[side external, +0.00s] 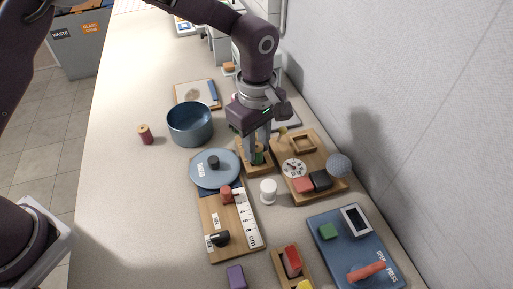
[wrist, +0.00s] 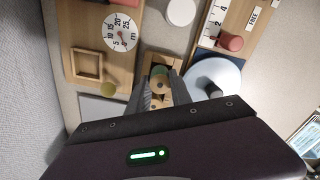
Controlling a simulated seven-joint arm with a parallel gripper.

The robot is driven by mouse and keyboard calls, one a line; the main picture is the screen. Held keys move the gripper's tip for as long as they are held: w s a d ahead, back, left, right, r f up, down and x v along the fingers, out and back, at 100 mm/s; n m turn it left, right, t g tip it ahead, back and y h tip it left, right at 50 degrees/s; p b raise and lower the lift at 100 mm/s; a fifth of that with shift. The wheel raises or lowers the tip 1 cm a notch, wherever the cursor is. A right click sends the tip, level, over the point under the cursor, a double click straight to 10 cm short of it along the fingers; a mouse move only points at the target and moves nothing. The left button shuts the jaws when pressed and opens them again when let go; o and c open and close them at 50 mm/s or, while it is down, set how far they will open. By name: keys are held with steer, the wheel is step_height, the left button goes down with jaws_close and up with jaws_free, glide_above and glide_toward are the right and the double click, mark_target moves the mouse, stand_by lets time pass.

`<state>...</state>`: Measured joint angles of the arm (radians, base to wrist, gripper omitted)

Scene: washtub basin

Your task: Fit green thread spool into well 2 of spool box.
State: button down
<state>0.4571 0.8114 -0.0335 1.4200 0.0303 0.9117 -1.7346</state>
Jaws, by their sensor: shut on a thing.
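The green thread spool (side external: 258,158) is between the fingers of my gripper (side external: 260,148), which is shut on it. My gripper points down over the small wooden spool box (side external: 262,173). In the wrist view the spool's tan end (wrist: 161,83) shows between the fingers (wrist: 160,90), over the box (wrist: 150,60). The fingers hide much of the spool and the box. I cannot tell which well the spool is over, or whether its lower end is inside one.
A blue lid (side external: 205,177) lies close left of the box, and a wooden board with a dial (side external: 294,168) is close right.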

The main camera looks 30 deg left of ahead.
steer(key=shift+f, duration=0.55)
steer(key=shift+f, duration=0.15)
steer(key=c, duration=1.2)
jaws_free()
steer(key=shift+o, duration=0.2)
step_height(320, 180, up, 12)
steer(key=shift+r, duration=0.2)
